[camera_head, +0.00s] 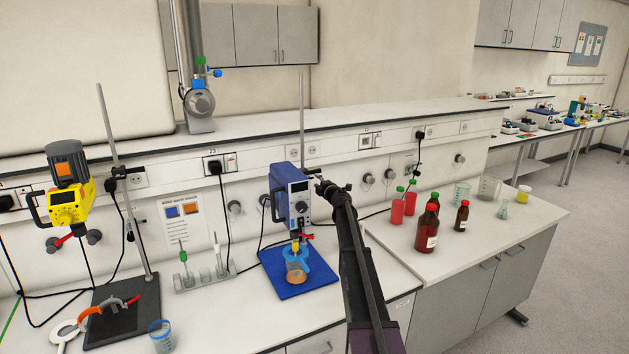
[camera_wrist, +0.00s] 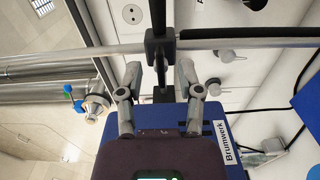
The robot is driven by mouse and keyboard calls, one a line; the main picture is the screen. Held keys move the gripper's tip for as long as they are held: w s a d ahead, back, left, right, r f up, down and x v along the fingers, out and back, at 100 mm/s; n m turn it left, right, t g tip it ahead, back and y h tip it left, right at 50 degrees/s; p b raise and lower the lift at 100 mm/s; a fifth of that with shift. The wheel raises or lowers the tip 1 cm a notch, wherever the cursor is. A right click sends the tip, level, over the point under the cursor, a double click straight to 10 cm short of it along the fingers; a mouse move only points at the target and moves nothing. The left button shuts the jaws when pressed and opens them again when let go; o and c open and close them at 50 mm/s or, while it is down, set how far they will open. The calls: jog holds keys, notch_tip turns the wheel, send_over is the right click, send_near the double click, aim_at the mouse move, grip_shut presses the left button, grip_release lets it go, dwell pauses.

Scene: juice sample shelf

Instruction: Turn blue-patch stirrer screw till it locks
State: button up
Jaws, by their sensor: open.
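The blue overhead stirrer (camera_head: 291,200) hangs on an upright metal rod (camera_head: 301,118) above a blue mat (camera_head: 318,280). A black clamp (camera_wrist: 160,46) grips the rod, which runs across the wrist view. A dark narrow part, which looks like the clamp's screw, extends from it between my fingers. My gripper (camera_head: 322,186) is at the stirrer's upper right in the head view. In the wrist view my gripper (camera_wrist: 159,78) is open, one finger each side of that part; contact is unclear.
Another stirrer, yellow (camera_head: 68,204), hangs on a stand at left. Brown bottles (camera_head: 427,228) and red-filled bottles (camera_head: 397,208) stand to the right of my arm. A vial rack (camera_head: 205,277) sits left of the mat.

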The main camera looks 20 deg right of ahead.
jog(key=s, duration=0.7)
jog(key=shift+s+d, duration=0.15)
jog(key=shift+s, duration=0.15)
jog(key=s+a+f+m+g+b, duration=0.2)
jog(key=s+a+f+m+g, duration=0.4)
jog(key=s+a, duration=0.5)
jog(key=s+a+f+m+g+b, duration=0.2)
jog(key=s+a+f+m+g, duration=0.4)
jog(key=s, duration=1.3)
jog(key=s+a+f+m+g+b, duration=0.2)
jog(key=s+a+f+m+g, duration=0.4)
jog(key=s+a+f, duration=0.6)
jog(key=s+a, duration=0.3)
jog(key=a, duration=0.2)
jog(key=shift+s+a+f+h, duration=0.2)
jog(key=shift+s+a+h, duration=0.1)
jog(key=shift+a, duration=0.1)
jog(key=shift+w, duration=0.1)
jog(key=shift+c, duration=0.2)
